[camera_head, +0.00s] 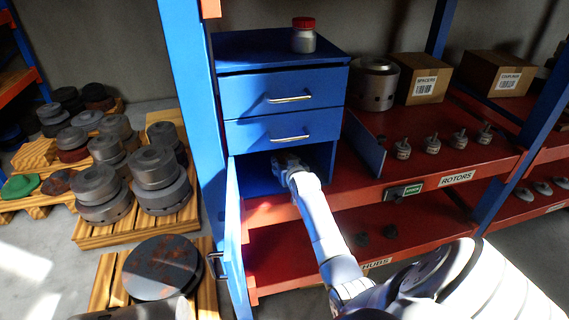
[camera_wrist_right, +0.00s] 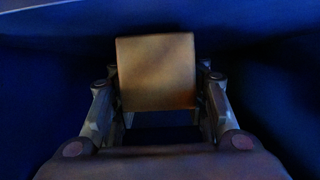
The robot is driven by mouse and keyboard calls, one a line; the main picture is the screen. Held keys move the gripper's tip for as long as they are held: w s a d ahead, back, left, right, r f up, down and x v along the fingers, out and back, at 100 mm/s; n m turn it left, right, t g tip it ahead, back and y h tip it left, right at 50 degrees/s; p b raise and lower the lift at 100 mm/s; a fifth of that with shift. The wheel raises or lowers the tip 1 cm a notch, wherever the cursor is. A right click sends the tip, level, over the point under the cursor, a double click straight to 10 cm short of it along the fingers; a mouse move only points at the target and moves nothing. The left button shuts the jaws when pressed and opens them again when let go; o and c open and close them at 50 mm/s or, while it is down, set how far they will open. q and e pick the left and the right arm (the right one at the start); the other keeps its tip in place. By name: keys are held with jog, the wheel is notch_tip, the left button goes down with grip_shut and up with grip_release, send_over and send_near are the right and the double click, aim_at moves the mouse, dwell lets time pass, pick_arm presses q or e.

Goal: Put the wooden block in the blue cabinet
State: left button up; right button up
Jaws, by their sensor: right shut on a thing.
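The blue cabinet (camera_head: 282,89) stands on the red shelf, with two closed drawers above an open lower compartment. Its blue door (camera_head: 234,244) is swung open to the left. My right arm reaches into the lower compartment, and my right gripper (camera_head: 284,162) is inside it. In the right wrist view the wooden block (camera_wrist_right: 156,73) sits between the two fingers of the right gripper (camera_wrist_right: 158,98), which is shut on it, with dark blue walls around. The block cannot be made out in the head view. My left gripper is not in view.
A jar with a red lid (camera_head: 304,36) stands on the cabinet. A grey metal rotor (camera_head: 372,84) and cardboard boxes (camera_head: 423,80) are on the shelf to the right. A blue upright post (camera_head: 190,90) stands close left of the cabinet. Pallets with metal discs (camera_head: 156,168) lie at left.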

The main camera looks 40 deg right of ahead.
jog(key=shift+f, duration=0.2)
jog(key=shift+f, duration=0.2)
jog(key=o, duration=1.1)
jog(key=shift+r, duration=0.25)
jog(key=v, duration=1.2)
jog(key=shift+f, duration=0.1)
jog(key=shift+a, duration=0.1)
